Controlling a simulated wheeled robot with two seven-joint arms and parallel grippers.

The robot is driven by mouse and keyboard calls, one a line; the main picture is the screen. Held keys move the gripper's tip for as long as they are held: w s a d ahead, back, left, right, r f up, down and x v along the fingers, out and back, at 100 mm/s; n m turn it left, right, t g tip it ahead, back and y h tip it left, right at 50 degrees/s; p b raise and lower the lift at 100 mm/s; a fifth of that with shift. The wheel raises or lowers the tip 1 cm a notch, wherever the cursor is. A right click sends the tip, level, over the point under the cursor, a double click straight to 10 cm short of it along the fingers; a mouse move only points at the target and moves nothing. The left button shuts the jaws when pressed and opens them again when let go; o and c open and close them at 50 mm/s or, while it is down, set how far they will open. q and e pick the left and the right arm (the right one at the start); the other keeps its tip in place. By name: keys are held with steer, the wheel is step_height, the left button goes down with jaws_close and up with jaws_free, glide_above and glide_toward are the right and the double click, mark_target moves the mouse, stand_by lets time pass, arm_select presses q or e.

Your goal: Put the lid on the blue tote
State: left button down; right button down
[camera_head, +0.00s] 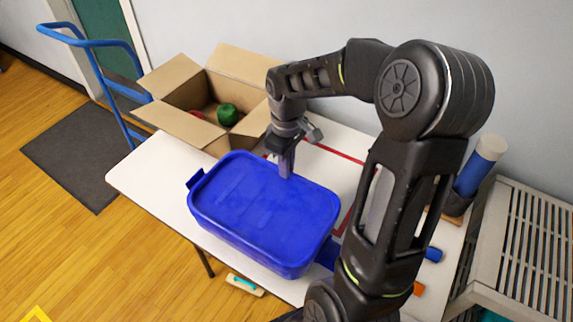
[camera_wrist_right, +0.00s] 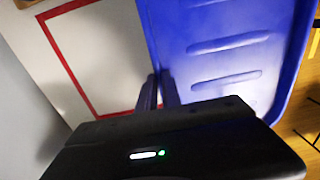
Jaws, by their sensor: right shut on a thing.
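The blue lid (camera_head: 268,195) is a wide rounded rectangle with shallow ribs on top. It lies over the blue tote (camera_head: 250,249), whose handles show at the left and right ends. I cannot tell whether the lid is fully seated or slightly above the rim. My right gripper (camera_head: 286,172) points down at the lid's far edge and is shut on it. In the right wrist view the fingers (camera_wrist_right: 160,92) pinch the edge of the ribbed lid (camera_wrist_right: 230,60). The tote's inside is hidden by the lid. My left gripper is not in view.
The tote stands on a white table (camera_head: 150,180) with a red taped outline (camera_head: 340,153). An open cardboard box (camera_head: 190,85) with red and green things stands behind. A blue roll (camera_head: 472,176) and grey slatted crate (camera_head: 520,245) are right. A blue hand truck (camera_head: 90,43) stands left.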

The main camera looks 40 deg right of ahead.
steer(key=shift+f, duration=0.35)
stand_by(0.7)
steer(key=c, duration=1.5)
jaws_free()
steer(key=shift+o, duration=0.2)
step_height(320, 180, up, 8)
steer(key=shift+f+b, duration=0.1)
steer(key=shift+b, duration=0.4)
